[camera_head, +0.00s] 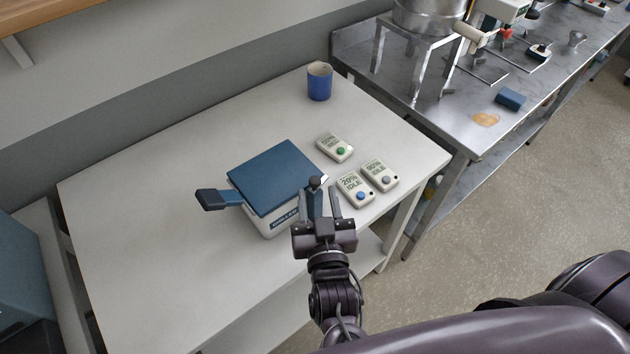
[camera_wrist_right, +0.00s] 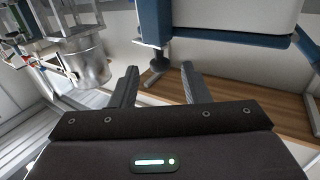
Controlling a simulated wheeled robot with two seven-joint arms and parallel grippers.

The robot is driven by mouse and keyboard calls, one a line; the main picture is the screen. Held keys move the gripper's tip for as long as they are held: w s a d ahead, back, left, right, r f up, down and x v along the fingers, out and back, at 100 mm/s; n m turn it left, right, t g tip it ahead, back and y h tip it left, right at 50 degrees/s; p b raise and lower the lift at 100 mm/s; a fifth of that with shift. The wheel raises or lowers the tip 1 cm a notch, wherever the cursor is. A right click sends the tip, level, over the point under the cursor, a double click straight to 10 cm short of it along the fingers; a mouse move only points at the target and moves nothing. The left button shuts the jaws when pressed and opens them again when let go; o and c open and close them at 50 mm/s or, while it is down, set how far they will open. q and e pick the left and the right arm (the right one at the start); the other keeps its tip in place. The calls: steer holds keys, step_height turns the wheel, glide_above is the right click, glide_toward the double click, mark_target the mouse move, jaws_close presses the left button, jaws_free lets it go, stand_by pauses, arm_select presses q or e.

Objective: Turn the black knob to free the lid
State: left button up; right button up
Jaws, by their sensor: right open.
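A small box-shaped device with a white base (camera_head: 283,224) and a flat blue lid (camera_head: 273,176) stands on the white table. The lid lies flat on the base. The black knob (camera_head: 315,182) sits on a blue part at the device's front right corner; the knob also shows in the wrist view (camera_wrist_right: 158,64). My right gripper (camera_head: 317,191) is open, its fingers on either side of the knob's blue mount in the head view. In the wrist view the knob lies between the fingertips (camera_wrist_right: 159,70), with gaps on both sides. Contact cannot be seen. My left gripper is out of view.
A dark blue handle (camera_head: 218,198) sticks out from the device's left side. Several small white boxes with displays (camera_head: 357,188) lie close on the right. A blue cup (camera_head: 320,83) stands at the back. The table's left part (camera_head: 140,230) is clear.

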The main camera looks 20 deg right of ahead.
mark_target(314, 188)
steer(key=w, duration=0.2)
steer(key=w+d+p, duration=0.1)
steer(key=w, duration=0.1)
steer(key=shift+w, duration=0.25)
steer(key=shift+a, duration=0.1)
jaws_close()
steer(key=shift+m+h, duration=0.3)
steer(key=shift+h, duration=0.2)
steer(key=shift+m+g+h+b, duration=0.3)
steer(key=shift+m+g+h, duration=0.4)
steer(key=shift+m+h, duration=0.75)
steer(key=shift+n+h, duration=0.25)
